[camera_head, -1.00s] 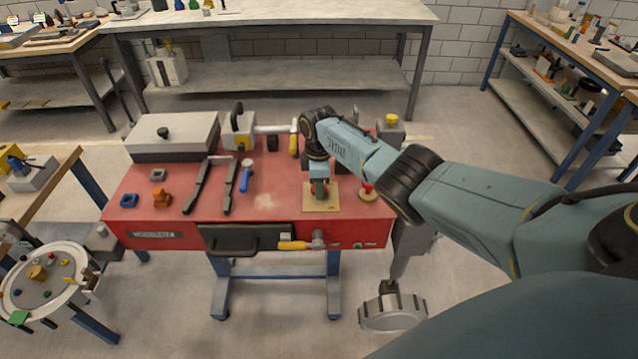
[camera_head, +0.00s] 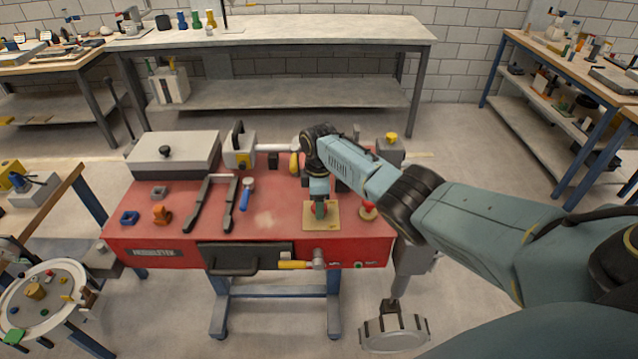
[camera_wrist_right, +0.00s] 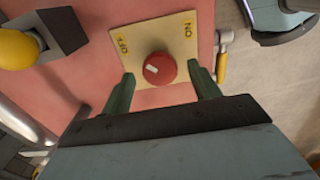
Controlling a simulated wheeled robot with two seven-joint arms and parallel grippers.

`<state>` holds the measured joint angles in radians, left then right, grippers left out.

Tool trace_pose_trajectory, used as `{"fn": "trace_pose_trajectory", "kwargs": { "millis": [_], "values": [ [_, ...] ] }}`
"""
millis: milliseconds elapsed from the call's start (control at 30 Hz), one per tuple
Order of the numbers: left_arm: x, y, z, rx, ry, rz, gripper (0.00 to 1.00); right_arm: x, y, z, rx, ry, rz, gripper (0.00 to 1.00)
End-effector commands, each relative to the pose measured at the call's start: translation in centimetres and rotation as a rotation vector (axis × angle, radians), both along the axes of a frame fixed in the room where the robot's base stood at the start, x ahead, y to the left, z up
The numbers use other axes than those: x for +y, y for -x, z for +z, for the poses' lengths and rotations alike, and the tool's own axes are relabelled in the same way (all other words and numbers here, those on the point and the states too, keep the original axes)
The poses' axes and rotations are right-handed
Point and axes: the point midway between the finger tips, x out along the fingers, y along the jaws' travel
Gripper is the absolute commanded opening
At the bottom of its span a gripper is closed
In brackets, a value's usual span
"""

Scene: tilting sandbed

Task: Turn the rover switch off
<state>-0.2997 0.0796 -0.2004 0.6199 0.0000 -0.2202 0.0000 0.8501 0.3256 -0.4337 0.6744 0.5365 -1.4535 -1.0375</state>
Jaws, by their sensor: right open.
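The rover switch is a round red knob (camera_wrist_right: 160,68) with a short white mark on its left part. It sits on a square yellowish plate (camera_wrist_right: 185,90) marked OFF at the upper left and ON at the upper right in the right wrist view. The plate (camera_head: 333,221) lies on the red table near its front edge in the head view. My right gripper (camera_wrist_right: 161,76) is open, with one green finger on each side of the knob; contact is not clear. My left gripper is not in view.
The red table (camera_head: 265,240) also bears a grey box (camera_head: 172,158), dark bars, a blue-handled tool (camera_head: 246,193) and small parts. A yellow-topped grey block (camera_head: 390,148) stands behind.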

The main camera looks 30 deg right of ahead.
Motion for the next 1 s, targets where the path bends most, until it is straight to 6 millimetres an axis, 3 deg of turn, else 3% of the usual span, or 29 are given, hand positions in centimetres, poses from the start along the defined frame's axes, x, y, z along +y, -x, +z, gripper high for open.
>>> {"fn": "trace_pose_trajectory", "kwargs": {
  "millis": [233, 500, 700, 1000],
  "values": [
    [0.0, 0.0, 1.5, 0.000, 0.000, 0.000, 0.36, -0.1, -0.1, 5.2, -0.007, 0.000, 0.001, 0.61],
    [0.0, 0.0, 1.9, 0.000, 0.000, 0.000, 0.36, -0.1, -0.1, 10.6, -0.006, 0.001, 0.001, 0.61],
    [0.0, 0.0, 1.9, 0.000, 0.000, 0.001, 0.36, -0.1, 0.0, 12.4, -0.003, 0.001, 0.000, 0.61],
    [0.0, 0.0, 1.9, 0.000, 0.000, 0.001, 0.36, 0.0, 0.0, 12.6, -0.004, 0.000, 0.000, 0.61]
  ]
}}
